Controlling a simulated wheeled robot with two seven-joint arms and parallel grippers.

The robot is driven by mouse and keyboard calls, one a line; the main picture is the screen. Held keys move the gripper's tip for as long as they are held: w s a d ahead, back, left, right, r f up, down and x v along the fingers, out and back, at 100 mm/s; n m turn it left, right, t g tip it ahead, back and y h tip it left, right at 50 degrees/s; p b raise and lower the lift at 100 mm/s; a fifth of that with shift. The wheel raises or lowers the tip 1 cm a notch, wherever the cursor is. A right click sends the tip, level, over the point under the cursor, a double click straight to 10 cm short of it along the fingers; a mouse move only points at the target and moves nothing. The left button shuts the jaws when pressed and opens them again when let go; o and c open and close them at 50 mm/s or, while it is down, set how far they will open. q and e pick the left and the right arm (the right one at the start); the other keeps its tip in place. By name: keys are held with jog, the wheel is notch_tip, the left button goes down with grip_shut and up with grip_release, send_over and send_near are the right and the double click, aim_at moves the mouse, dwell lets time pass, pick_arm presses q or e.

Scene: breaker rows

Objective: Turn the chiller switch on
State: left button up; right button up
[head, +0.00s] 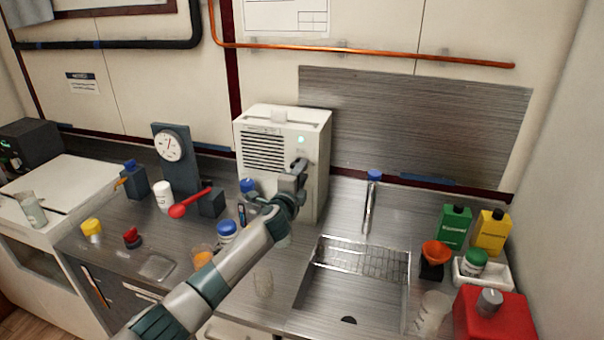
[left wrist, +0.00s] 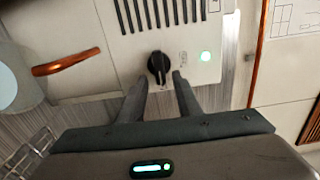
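The chiller (head: 313,130) is a white box with a slatted vent, standing against the back wall. Its switch is a black rotary knob, seen in the left wrist view (left wrist: 158,67). My left gripper (head: 299,166) is at the chiller's front. In the left wrist view its two fingers are apart, with the tips close to the knob on either side. I cannot tell whether they touch it. My right gripper is not in view.
A sink (head: 345,290) is at the right, with green (head: 454,228) and yellow (head: 491,233) bottles and a red container (head: 490,318) beyond it.

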pick_arm(q)
jog(key=shift+s, duration=0.15)
jog(key=b+v, duration=0.3)
jog(key=v, duration=1.4)
jog(key=shift+s+a, duration=0.1)
dwell(0.3)
